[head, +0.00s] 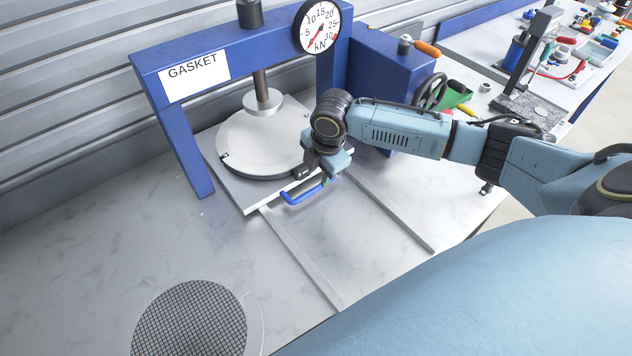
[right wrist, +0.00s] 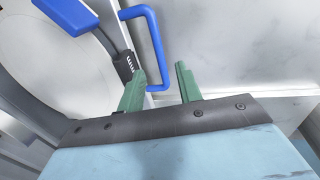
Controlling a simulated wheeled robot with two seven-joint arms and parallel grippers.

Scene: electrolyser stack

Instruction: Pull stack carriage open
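The stack carriage (head: 232,182) is a flat grey plate under the blue press frame labelled GASKET (head: 172,120). A pale round disc (head: 250,138) with a dark rim lies on it beneath the press ram (head: 262,100). A blue U-shaped handle (head: 299,197) sticks out from the carriage's front edge. It also shows in the right wrist view (right wrist: 156,45). My right gripper (head: 328,180) is at the handle's right end. In the right wrist view its green fingers (right wrist: 160,72) are apart, with the handle's near end between their tips; contact is not clear. My left gripper is not in view.
Two pale rails (head: 300,262) run forward from the carriage across the bare bench. A round black mesh (head: 192,320) lies at the front left. A dial gauge (head: 318,26) sits on the frame. Tools and parts trays (head: 597,52) are at the back right.

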